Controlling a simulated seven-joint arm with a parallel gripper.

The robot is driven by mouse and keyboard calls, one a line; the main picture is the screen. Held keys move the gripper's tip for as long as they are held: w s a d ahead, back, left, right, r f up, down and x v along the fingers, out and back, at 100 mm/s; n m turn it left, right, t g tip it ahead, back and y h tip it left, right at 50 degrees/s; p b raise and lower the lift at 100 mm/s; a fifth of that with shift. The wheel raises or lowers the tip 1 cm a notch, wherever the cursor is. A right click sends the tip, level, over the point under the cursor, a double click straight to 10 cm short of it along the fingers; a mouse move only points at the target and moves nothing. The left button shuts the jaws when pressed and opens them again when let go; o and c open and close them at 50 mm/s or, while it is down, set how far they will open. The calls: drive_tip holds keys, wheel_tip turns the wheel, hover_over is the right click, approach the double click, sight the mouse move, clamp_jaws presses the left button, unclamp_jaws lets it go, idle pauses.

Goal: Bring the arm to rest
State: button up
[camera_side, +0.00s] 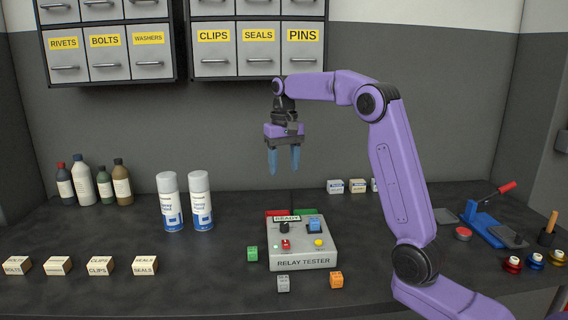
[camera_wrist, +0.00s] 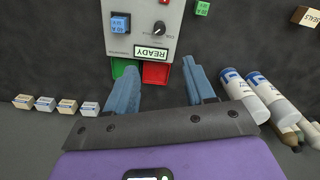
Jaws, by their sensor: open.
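My gripper (camera_side: 284,160) is open and empty, pointing down in the air above the back of the relay tester (camera_side: 303,252). In the wrist view my two blue fingers (camera_wrist: 162,88) stand apart, with bare bench and part of the red and green pads between and beside them. The tester is a grey box with a READY display, a black knob, a red switch and a yellow button. A blue relay (camera_side: 314,225) sits in its socket on top, and it also shows in the wrist view (camera_wrist: 120,23).
A green block (camera_side: 252,254), a grey block (camera_side: 283,284) and an orange block (camera_side: 336,280) lie around the tester. Two spray cans (camera_side: 185,202) stand to the left, with bottles behind. Labelled drawers (camera_side: 260,52) hang above. A blue press (camera_side: 487,228) stands at the right.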

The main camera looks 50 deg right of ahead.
drive_tip(key=s+a+f+n, duration=0.2)
drive_tip(key=s+a+n, duration=0.3)
drive_tip(key=s+a, duration=0.25)
drive_tip(key=s+a+f+n, duration=0.3)
drive_tip(key=s+a+n, duration=0.1)
drive_tip(key=s+a, duration=0.4)
drive_tip(key=s+f+n, duration=0.3)
drive_tip(key=s+n, duration=0.1)
drive_tip(key=s, duration=0.6)
drive_tip(key=s+f+n, duration=0.3)
drive_tip(key=s+n, duration=0.2)
drive_tip(key=s, duration=0.5)
drive_tip(key=shift+s+a+f, duration=0.2)
drive_tip(key=shift+a+f, duration=0.1)
drive_tip(key=shift+f, duration=0.1)
